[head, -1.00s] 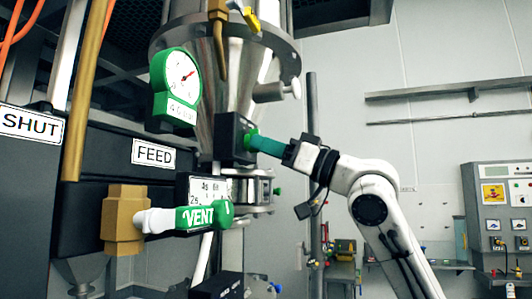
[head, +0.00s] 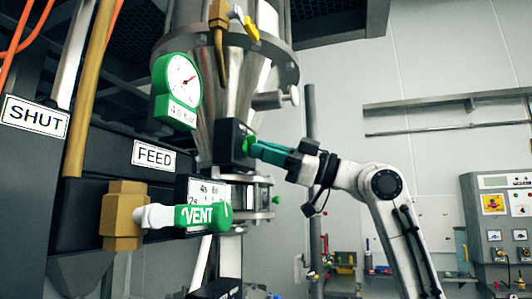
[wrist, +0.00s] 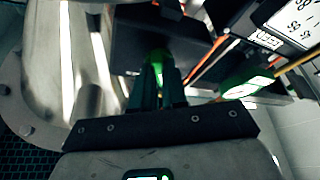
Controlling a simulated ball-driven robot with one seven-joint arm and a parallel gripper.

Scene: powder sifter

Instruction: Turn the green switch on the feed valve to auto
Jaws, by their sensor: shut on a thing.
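The green switch (head: 249,141) sits on the right face of a black valve box (head: 228,144) under the steel cone. My gripper (head: 259,150) reaches it from the right, its teal fingers closed on the switch. In the wrist view the green switch (wrist: 157,62) shows between my two fingertips (wrist: 160,88), against the dark box. The fingers hide much of the switch, and I cannot read its setting or any label on it.
A green-framed gauge (head: 180,82) hangs left of the cone. Below it, a VENT handle (head: 203,216) sticks out from a brass valve (head: 122,215). A FEED label (head: 154,155) is on the dark panel. A grey control cabinet (head: 494,225) stands far right.

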